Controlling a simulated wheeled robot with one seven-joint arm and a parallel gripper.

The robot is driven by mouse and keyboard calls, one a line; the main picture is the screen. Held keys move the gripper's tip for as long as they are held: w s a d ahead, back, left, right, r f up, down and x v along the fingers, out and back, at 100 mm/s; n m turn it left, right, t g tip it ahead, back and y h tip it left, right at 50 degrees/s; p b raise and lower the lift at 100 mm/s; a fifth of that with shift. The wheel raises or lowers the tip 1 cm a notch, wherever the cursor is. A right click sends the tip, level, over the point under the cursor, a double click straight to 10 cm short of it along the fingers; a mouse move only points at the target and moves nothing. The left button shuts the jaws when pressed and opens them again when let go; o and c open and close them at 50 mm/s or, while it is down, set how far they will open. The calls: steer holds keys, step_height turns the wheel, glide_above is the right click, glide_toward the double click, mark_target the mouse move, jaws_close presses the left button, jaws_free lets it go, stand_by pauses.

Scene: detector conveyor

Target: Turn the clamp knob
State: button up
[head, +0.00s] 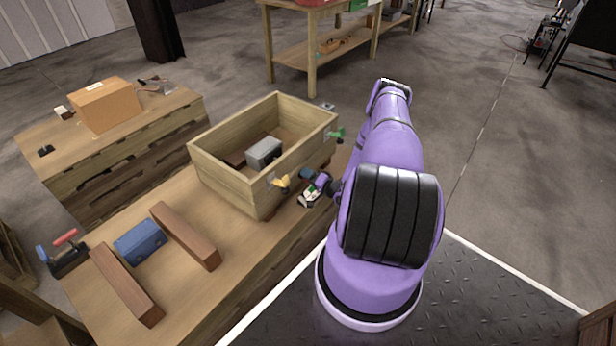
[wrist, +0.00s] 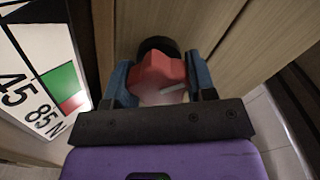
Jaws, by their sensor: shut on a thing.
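In the wrist view, a red knob (wrist: 160,72) with a black round part behind it sits against a pale wooden surface. My gripper (wrist: 162,80) has its two blue fingers on either side of the knob and is shut on it. The knob's lower part looks pale and has a light line on it. In the head view, my gripper (head: 312,182) is low at the right side of an open wooden box (head: 225,182). The red knob cannot be made out there.
A white dial with numbers and a green and red patch (wrist: 62,85) stands left of the fingers. A yellow part (head: 281,182) and a green part (head: 336,134) stick out from the box's side. A grey block (head: 264,152) lies inside. Brown bars and a blue block (head: 139,241) lie farther left.

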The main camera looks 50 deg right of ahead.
steer(key=m, duration=0.5)
steer(key=shift+f+m, duration=0.15)
steer(key=shift+m, duration=0.15)
stand_by(0.4)
steer(key=o, duration=0.9)
steer(key=shift+s, duration=0.15)
steer(key=s, duration=0.7)
steer(key=s+d, duration=0.1)
steer(key=s, duration=0.2)
steer(key=shift+s, duration=0.3)
